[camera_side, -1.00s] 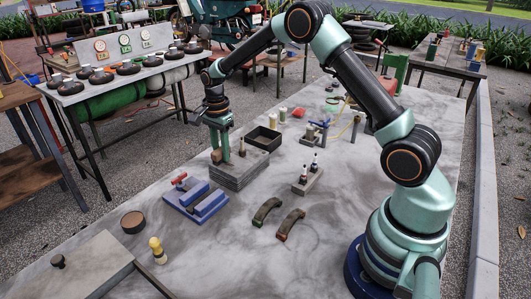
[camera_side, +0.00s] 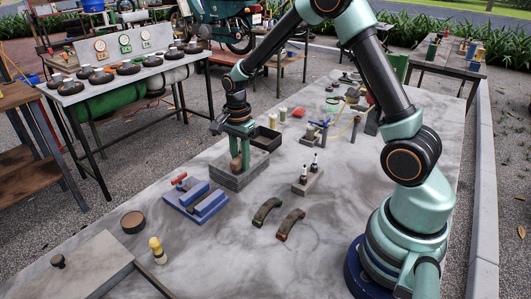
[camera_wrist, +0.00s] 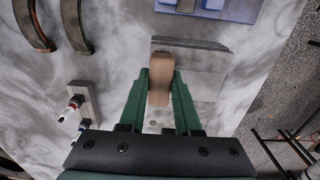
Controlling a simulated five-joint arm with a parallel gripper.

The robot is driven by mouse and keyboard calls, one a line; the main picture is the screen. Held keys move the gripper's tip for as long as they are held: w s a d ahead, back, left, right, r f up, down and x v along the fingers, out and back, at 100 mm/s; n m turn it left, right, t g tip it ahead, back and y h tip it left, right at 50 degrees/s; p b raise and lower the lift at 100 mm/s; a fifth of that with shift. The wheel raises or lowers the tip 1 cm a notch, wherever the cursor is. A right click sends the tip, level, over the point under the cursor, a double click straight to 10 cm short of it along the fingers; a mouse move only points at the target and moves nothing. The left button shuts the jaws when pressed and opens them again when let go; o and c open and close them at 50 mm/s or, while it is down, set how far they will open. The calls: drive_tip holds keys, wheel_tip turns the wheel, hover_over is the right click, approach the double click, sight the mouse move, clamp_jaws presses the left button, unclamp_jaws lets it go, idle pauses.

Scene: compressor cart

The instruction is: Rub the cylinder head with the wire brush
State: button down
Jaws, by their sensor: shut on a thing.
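My gripper (camera_side: 236,162) stands over a grey block (camera_side: 238,181) near the middle of the bench in the side view. Its green fingers are shut on a brown wooden piece, which I take to be the wire brush (camera_side: 236,163); the wrist view shows its wood (camera_wrist: 159,72) between the fingers. The grey block, which I take to be the cylinder head, also lies below the brush in the wrist view (camera_wrist: 208,82). The brush's low end is at the block's top; I cannot tell whether they touch. No bristles show clearly.
A blue vise (camera_side: 207,207) with a red part stands in front of the block. A black tray (camera_side: 264,139) is behind it. Two curved pieces (camera_side: 290,224) and a small block with two upright plugs (camera_side: 307,185) lie to the right.

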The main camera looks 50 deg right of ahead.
drive_tip(key=shift+w+r, duration=0.15)
drive_tip(key=shift+r, duration=3.85)
